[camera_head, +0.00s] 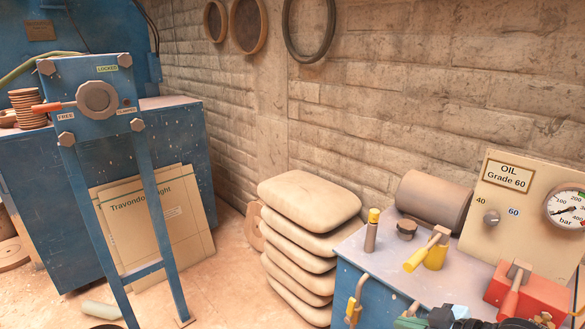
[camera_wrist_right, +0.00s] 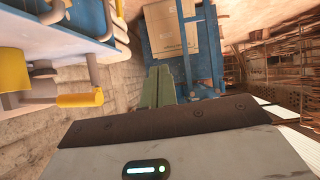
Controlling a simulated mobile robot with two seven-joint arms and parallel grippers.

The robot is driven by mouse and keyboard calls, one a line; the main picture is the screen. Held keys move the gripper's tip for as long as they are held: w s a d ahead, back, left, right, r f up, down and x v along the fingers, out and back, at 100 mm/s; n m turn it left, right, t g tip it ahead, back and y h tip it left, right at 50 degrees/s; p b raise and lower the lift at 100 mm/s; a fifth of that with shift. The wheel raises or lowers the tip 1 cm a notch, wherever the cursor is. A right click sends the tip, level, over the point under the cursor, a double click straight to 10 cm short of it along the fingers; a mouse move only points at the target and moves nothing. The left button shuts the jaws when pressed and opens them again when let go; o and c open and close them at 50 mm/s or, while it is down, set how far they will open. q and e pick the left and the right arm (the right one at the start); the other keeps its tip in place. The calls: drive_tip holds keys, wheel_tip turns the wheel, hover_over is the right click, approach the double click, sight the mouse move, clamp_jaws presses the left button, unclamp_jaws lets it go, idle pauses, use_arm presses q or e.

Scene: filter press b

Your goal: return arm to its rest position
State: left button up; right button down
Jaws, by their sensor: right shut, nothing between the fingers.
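My right gripper (camera_head: 411,321) shows only in part at the bottom edge of the head view, in front of the blue cabinet (camera_head: 350,300) with the oil panel. In the right wrist view its green fingers (camera_wrist_right: 165,88) are together, with nothing held between them. The fingers point towards the blue lever stand, which shows beyond them, and they appear apart from everything. Most of my right arm is cut off by the lower edge of the head view. My left gripper is in neither view.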

drive_tip(key=s+a+f+m+t+h, duration=0.15)
drive_tip(key=s+f, duration=0.25)
drive_tip(key=f, duration=0.4)
drive_tip(key=s+a+f+m, duration=0.2)
drive_tip(key=s+a+f, duration=0.15)
drive_tip(key=f, duration=0.35)
drive_tip(key=s+f+m+h, duration=0.1)
drive_tip(key=s+f+h, duration=0.1)
drive_tip(key=s+f, duration=0.3)
drive_tip(key=s+f+m+g+h, duration=0.1)
drive_tip(key=s+f+h, duration=0.1)
drive_tip(key=s+f, duration=0.3)
drive_tip(key=s, duration=0.4)
drive_tip(key=shift+s+f, duration=0.15)
drive_tip(key=shift+s, duration=0.15)
drive_tip(key=shift+w, duration=0.1)
idle(0.4)
